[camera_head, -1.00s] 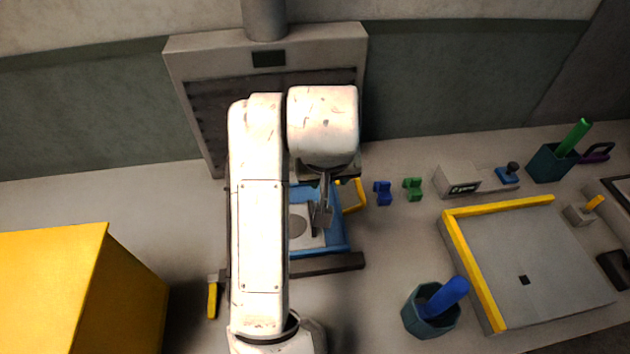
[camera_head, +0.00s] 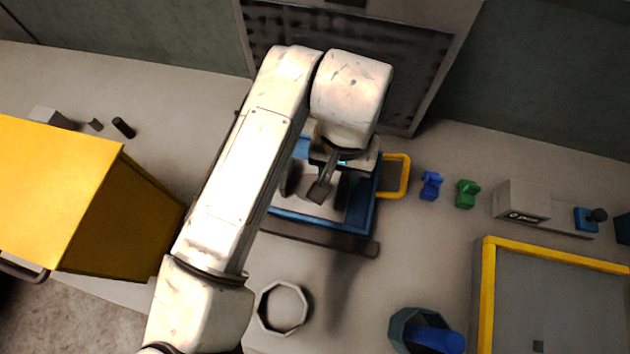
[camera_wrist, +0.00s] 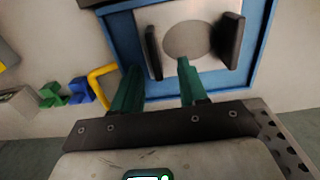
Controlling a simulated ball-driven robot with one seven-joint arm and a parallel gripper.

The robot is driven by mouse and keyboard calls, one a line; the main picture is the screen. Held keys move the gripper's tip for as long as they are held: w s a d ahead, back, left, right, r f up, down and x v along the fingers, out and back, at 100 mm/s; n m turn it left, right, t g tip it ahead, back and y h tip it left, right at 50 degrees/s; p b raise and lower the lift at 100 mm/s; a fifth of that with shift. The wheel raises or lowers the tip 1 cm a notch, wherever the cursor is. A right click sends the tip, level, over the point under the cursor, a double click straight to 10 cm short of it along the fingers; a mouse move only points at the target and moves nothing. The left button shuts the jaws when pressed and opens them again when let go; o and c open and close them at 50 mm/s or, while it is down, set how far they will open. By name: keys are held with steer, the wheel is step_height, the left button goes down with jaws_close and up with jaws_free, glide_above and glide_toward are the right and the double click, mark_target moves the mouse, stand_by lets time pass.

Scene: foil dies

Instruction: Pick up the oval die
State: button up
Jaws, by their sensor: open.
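The oval die shows in the wrist view as a pale plate with a grey oval face (camera_wrist: 187,41) between two dark upright tabs. It sits in a blue tray (camera_wrist: 108,30). In the head view the tray (camera_head: 360,208) lies below my wrist, and the arm hides much of the die. My gripper (camera_wrist: 158,70) is open and empty, its two green fingers apart. In the wrist picture one finger reaches the lower edge of the oval, and the other lies left of the plate. I cannot tell the height between fingers and die.
A yellow loop handle (camera_head: 405,176) is at the tray's right. Blue (camera_head: 430,186) and green (camera_head: 467,194) small pieces stand beyond it. A pale ring (camera_head: 283,307), a cup (camera_head: 405,325) and a yellow-edged board (camera_head: 560,300) are nearer. A yellow box (camera_head: 70,195) stands left.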

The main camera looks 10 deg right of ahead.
mark_target(341, 185)
steer(key=shift+s+d+f+p, duration=0.1)
steer(key=shift+f+p, duration=0.1)
steer(key=shift+f, duration=0.65)
steer(key=shift+w+d+f+p, duration=0.15)
steer(key=shift+f+p, duration=0.1)
steer(key=shift+f, duration=0.65)
steer(key=shift+s+d+f+p, duration=0.1)
steer(key=shift+s+f+p, duration=0.1)
steer(key=shift+f, duration=0.65)
steer(key=shift+c, duration=0.4)
jaws_close()
